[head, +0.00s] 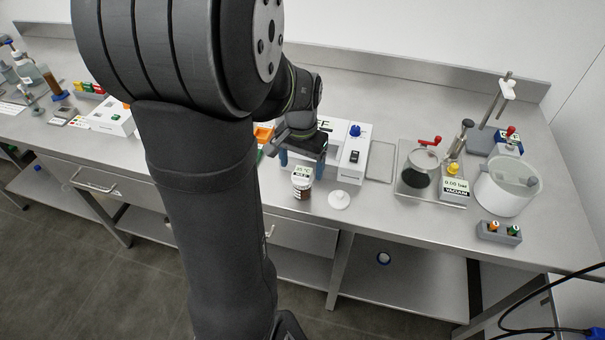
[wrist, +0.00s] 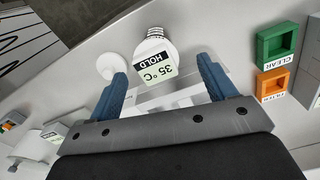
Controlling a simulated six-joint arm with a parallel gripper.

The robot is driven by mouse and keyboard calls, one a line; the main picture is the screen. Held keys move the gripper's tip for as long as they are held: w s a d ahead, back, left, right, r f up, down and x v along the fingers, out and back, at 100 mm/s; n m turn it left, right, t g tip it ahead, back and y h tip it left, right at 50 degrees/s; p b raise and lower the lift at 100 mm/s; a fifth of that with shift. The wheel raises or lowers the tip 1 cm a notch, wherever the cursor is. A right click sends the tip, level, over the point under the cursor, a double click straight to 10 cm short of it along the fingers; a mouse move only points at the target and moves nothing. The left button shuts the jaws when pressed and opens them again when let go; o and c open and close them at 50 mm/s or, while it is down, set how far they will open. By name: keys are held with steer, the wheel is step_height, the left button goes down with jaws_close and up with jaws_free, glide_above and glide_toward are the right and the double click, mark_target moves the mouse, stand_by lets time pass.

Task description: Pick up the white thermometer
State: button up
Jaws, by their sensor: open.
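A white display reading 35 °C and HOLD (head: 301,177) sits at a small jar with brown contents (head: 302,193) near the bench's front edge; I take it for the white thermometer. In the wrist view the display (wrist: 156,67) lies between and just beyond the fingertips, with a white round shape behind it. How it joins the jar cannot be told. My gripper (head: 302,164) is open and empty, its blue fingers pointing down just behind the jar. It also shows in the wrist view (wrist: 163,73), with one finger on each side of the display.
A white disc with a knob (head: 339,200) lies right of the jar. A white box with a blue knob (head: 352,163) stands behind. A vacuum gauge (head: 455,190) and a white tub (head: 505,190) stand farther right. Green and orange trays (wrist: 277,46) lie to the wrist view's right.

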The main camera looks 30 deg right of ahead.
mark_target(303, 171)
steer(key=f, duration=0.5)
steer(key=shift+s, duration=0.25)
steer(key=c, duration=1.1)
steer(key=shift+c, duration=0.2)
steer(key=shift+r, duration=0.1)
step_height(303, 171, up, 9)
steer(key=shift+r, duration=0.1)
steer(key=w+d, duration=0.3)
steer(key=w, duration=0.6)
steer(key=w+d, duration=0.2)
steer(key=w, duration=0.8)
steer(key=w+d, duration=0.3)
steer(key=w, duration=0.7)
steer(key=shift+w+d+f, duration=0.2)
steer(key=shift+d+f, duration=0.05)
steer(key=shift+d, duration=0.05)
